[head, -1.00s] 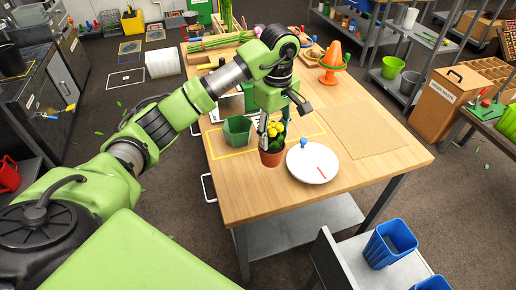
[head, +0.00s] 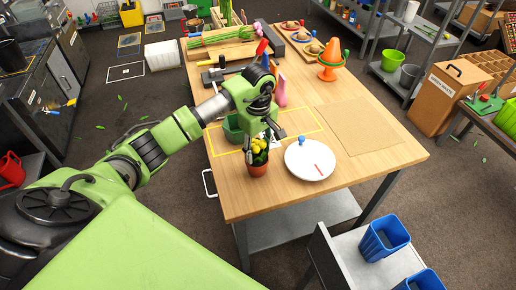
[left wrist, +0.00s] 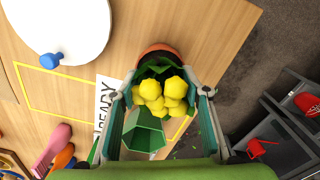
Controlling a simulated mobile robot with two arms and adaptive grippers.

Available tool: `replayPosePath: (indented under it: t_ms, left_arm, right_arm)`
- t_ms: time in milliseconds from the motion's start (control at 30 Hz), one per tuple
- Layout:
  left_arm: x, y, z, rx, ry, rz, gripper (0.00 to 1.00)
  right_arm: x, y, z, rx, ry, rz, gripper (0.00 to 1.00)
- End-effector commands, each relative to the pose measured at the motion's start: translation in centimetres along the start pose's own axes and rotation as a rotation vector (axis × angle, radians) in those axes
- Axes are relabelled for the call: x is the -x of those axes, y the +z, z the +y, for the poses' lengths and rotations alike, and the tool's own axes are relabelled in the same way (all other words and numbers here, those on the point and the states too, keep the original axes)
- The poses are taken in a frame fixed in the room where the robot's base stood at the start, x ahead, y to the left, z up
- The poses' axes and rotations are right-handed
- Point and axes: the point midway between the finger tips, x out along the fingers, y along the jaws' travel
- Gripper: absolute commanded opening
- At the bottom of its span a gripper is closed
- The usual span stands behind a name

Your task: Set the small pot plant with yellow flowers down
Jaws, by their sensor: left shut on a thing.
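The small pot plant with yellow flowers (head: 258,146) has a terracotta pot (head: 257,169) and is upright near the table's left front edge. My left gripper (head: 257,151) is shut on it from above. In the left wrist view the yellow flowers (left wrist: 160,94) sit between the two fingers (left wrist: 162,100), with dark leaves and the orange pot rim (left wrist: 157,49) beyond. I cannot tell whether the pot's base touches the wooden table (head: 375,170). My right gripper is not in view.
A white round plate (head: 312,166) with a blue knob lies just right of the plant. A green faceted pot (head: 233,129) stands behind it, by a yellow outline marked with a READY label (left wrist: 105,100). A brown mat (head: 360,128) lies bare at the right.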

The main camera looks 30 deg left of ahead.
Motion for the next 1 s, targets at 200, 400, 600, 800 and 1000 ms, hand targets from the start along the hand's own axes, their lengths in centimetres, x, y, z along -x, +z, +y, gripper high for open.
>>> replayPosePath:
  t_ms: [200,400,600,800,1000]
  left_arm:
    - [-0.2,0.0,0.0,0.0,0.0,0.0,0.6]
    - [-0.2,0.0,0.0,0.0,0.0,0.0,0.6]
    - [0.5,-0.1,0.1,0.0,0.003,0.001,0.6]
    - [4.1,-0.2,0.2,-0.001,0.008,0.004,0.6]
    - [8.6,-0.1,0.2,0.001,0.007,0.003,0.6]
  right_arm:
    - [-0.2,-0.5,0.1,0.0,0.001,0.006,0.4]
    - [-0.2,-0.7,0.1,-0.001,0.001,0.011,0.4]
    - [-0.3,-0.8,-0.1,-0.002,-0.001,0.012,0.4]
    - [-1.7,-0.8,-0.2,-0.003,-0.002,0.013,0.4]
    - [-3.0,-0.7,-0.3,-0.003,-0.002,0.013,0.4]
